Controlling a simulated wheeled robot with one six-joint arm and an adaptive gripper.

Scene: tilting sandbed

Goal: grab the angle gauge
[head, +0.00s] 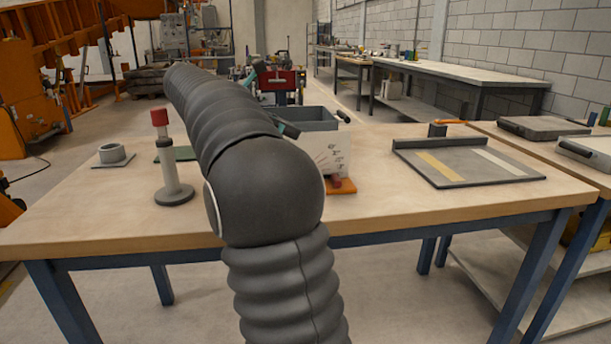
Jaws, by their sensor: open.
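A grey open-topped box (310,117) stands at the middle back of the table. Its pale front (328,150) carries printed angle-like marks. A small orange piece with a dark red knob, perhaps the angle gauge (344,187), lies at the foot of that front; my arm partly hides this area, and I cannot tell for sure which piece is the gauge.
A grey post with a red top (167,170) stands left of my arm. A grey ring (112,154) on a plate is farther left. A dark board with two strips (470,165) lies at right. A side table (560,140) adjoins. The front right of the table is clear.

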